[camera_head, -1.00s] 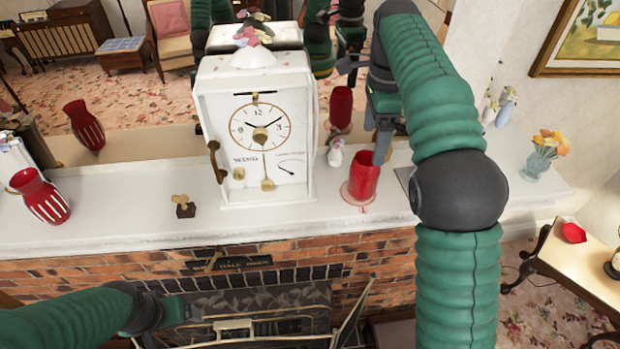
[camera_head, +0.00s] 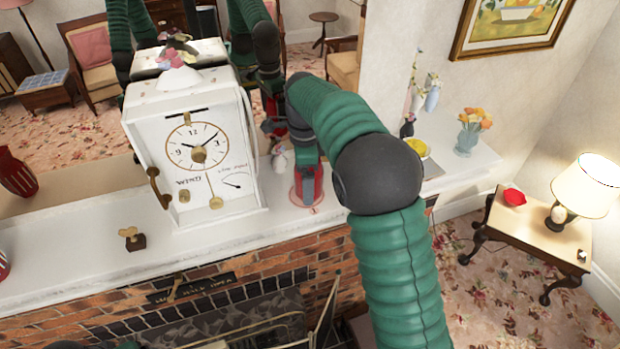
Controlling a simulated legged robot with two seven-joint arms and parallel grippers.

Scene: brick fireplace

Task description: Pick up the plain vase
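The plain red vase (camera_head: 309,192) stands on a round mark on the white mantel, right of the clock. My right arm reaches over from the right, and my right gripper (camera_head: 306,172) is down at this vase, with its dark fingers overlapping the vase and hiding part of it. I cannot tell whether the fingers are closed on it. My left gripper is out of view; only a sliver of my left arm shows at the bottom edge.
A white clock (camera_head: 196,150) stands close left of the vase. A small white figurine (camera_head: 279,161) is between them. Flowers in a glass vase (camera_head: 468,135) stand at right. A mirror behind the mantel reflects the room.

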